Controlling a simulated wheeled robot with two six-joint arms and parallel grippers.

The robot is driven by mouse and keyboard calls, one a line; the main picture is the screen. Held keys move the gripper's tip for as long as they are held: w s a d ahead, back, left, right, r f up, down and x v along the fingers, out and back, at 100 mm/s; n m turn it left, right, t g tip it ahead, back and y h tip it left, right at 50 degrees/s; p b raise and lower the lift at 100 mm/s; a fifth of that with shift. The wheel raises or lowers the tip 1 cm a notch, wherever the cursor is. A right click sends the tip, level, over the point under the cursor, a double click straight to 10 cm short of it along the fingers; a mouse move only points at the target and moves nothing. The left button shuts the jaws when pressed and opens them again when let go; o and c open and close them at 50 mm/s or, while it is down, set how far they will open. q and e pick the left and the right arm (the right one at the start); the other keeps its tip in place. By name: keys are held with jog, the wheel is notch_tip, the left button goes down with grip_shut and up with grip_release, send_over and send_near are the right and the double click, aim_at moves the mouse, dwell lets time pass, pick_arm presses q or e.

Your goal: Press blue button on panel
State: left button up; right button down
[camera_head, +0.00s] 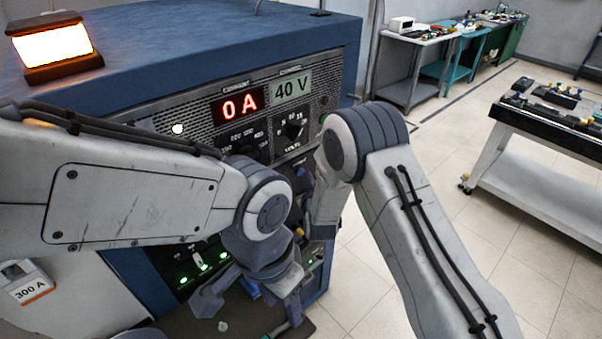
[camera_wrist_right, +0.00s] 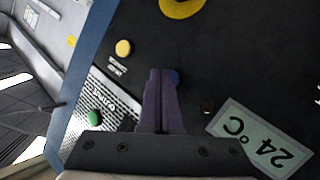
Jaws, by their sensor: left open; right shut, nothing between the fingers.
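In the right wrist view the dark panel (camera_wrist_right: 235,60) fills most of the picture. The blue button (camera_wrist_right: 175,77) shows as a small blue patch at the fingertips of my right gripper (camera_wrist_right: 162,73), which partly cover it. I cannot tell whether the tips touch it. My right gripper is shut and empty, its tips towards the panel. In the head view my arms hide the right gripper and the blue button. My left gripper (camera_head: 250,308) is open and empty, low in front of the cabinet.
Near the blue button are a yellow button (camera_wrist_right: 123,47), a green button (camera_wrist_right: 95,118), a large yellow part (camera_wrist_right: 182,6) and a 24 °C display (camera_wrist_right: 262,138). The blue cabinet (camera_head: 200,40) has 0 A and 40 V displays. Open floor (camera_head: 430,190) lies to the right.

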jog(key=shift+w+a, duration=0.25)
jog(key=shift+w, duration=0.05)
dwell(0.5)
jog(key=shift+s, duration=0.1)
dwell(0.4)
jog(key=shift+s+d+b, duration=0.35)
jog(key=shift+s+d, duration=0.15)
jog(key=shift+d, duration=0.05)
jog(key=shift+s+d, duration=1.75)
jog(key=shift+d, duration=0.05)
jog(key=shift+a+b, duration=0.15)
jog(key=shift+b, duration=0.15)
